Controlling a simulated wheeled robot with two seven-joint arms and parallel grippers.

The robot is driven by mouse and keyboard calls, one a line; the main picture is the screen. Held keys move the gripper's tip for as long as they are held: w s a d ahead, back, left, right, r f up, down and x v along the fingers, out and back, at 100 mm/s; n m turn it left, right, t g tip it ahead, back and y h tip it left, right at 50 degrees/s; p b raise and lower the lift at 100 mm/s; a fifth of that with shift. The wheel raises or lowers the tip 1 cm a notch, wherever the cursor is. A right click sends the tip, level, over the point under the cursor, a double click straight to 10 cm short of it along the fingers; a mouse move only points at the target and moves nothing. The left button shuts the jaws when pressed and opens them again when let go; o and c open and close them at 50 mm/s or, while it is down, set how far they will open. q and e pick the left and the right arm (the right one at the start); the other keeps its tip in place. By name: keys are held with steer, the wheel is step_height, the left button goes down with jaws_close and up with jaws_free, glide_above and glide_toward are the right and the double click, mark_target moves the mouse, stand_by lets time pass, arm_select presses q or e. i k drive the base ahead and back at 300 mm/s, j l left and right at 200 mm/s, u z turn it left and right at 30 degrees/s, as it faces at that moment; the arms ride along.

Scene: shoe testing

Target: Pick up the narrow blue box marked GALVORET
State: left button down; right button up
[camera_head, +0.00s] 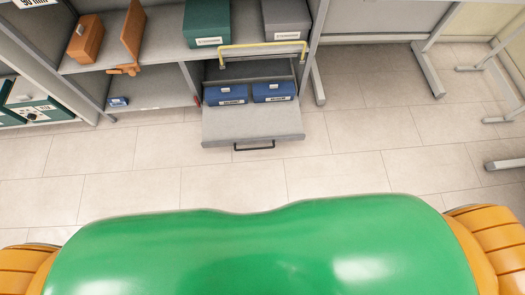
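Two dark blue boxes lie side by side in an open grey drawer (253,126) low in the shelf unit. The left blue box (226,91) and the right blue box (274,88) each carry a white label on the front, too small to read. A smaller blue item (118,102) lies on a low shelf to the left. I cannot tell which one is marked GALVORET. Neither of my grippers is in view.
A yellow rail (262,45) crosses above the drawer, whose black handle (254,148) faces me. Green, grey and brown boxes stand on the shelf above. Grey metal legs (427,68) stand at the right. The tiled floor (240,185) before the drawer is clear.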

mark_target(238, 94)
steer(key=u, duration=1.4)
steer(key=k+l+z, duration=0.7)
steer(key=l+z, duration=0.2)
steer(key=l, duration=0.1)
